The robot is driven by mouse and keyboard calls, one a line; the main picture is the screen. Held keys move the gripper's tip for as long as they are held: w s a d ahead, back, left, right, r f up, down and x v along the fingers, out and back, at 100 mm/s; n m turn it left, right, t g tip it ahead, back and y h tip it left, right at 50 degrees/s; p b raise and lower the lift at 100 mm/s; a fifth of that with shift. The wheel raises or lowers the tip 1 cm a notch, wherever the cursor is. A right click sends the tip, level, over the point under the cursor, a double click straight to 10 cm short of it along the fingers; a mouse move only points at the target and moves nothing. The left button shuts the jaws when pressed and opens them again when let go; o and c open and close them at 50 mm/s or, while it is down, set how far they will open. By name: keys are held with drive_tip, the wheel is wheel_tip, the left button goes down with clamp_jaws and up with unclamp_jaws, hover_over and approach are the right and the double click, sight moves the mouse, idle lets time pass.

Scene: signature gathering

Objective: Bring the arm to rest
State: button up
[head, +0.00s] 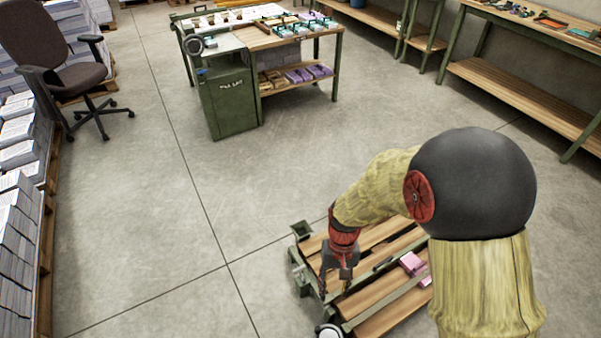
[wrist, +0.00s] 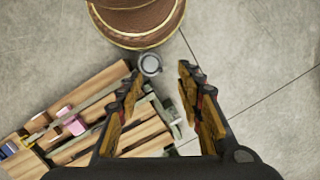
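My gripper (head: 336,288) hangs pointing down over the left edge of a low slatted wooden cart (head: 378,318) with a green metal frame. In the wrist view my gripper (wrist: 158,78) has its two fingers spread wide apart with nothing between them. The slatted cart (wrist: 112,82) lies below and to the left in that view. My arm is bent, with its large dark joint at the right of the head view, and it hides part of the cart.
Pink blocks (head: 412,263) lie on the cart. A green-framed table (head: 262,38) with a green cabinet (head: 230,103) stands at the back. An office chair (head: 72,62) and paper stacks (head: 18,150) are at the left. A workbench (head: 520,95) is at the right. The middle floor is clear.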

drive_tip(key=s+d+r+t, duration=0.2)
drive_tip(key=d+r+t, duration=0.1)
drive_tip(key=r, duration=0.8)
drive_tip(key=s+d+r+t+p, duration=0.1)
drive_tip(key=s+d+r+t, duration=0.1)
drive_tip(key=r, duration=1)
drive_tip(key=s+d+r+t+p, duration=0.1)
drive_tip(key=s+d+r+t, duration=0.1)
drive_tip(key=r, duration=1)
drive_tip(key=shift+s+d+t+h, duration=0.3)
drive_tip(key=shift+d+t, duration=0.6)
drive_tip(key=shift+d, duration=0.3)
